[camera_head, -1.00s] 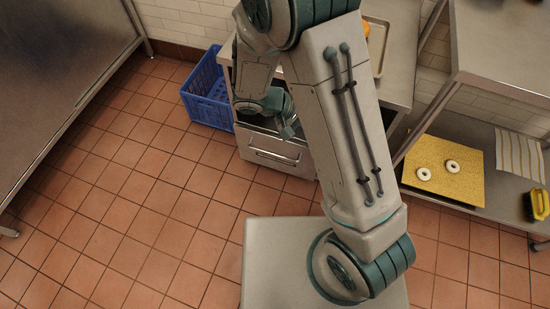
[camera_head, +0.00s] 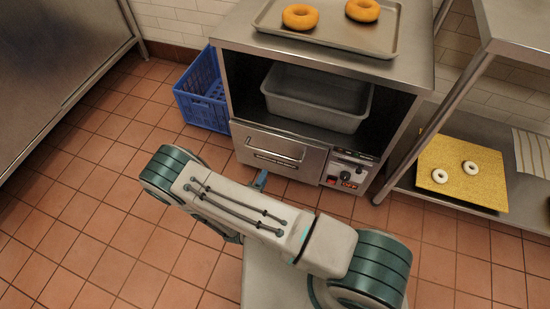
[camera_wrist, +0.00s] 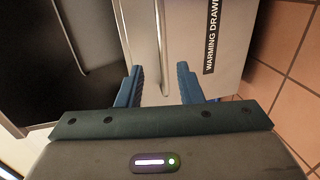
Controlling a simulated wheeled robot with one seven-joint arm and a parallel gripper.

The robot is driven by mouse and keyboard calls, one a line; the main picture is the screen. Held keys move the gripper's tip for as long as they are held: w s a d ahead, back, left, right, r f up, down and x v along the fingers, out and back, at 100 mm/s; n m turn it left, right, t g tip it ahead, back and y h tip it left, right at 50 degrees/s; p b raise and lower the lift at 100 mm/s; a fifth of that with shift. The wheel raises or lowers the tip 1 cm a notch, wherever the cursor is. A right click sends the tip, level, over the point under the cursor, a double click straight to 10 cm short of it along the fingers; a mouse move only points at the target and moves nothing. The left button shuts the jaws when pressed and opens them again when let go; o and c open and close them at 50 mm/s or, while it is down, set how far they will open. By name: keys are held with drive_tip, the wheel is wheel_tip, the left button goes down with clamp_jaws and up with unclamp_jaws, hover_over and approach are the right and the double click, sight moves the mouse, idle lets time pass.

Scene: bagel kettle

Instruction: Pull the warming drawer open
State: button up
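The warming drawer (camera_head: 262,160) is the steel front low in the cabinet, and it looks shut. Its bar handle (camera_head: 275,152) runs across the front. In the wrist view the drawer front (camera_wrist: 200,25) carries a "WARMING DRAW…" label, and the handle (camera_wrist: 160,45) runs lengthwise up the picture. My gripper (camera_wrist: 160,85) is open, with one blue finger on each side of the handle's line. I cannot tell whether either finger touches it. In the head view only a bit of my gripper (camera_head: 260,180) shows, just in front of the drawer; my arm hides the rest.
A grey tub (camera_head: 315,98) sits in the opening above the drawer. A tray (camera_head: 340,40) with two bagels is on top. A control panel (camera_head: 348,170) is right of the drawer. A blue crate (camera_head: 203,100) stands at the left. Tiled floor (camera_head: 110,200) is clear at left.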

sight(275, 154)
drive_tip(key=b+x, duration=0.3)
drive_tip(key=x, duration=1)
drive_tip(key=shift+w+f, duration=0.2)
drive_tip(key=shift+w, duration=0.15)
clamp_jaws()
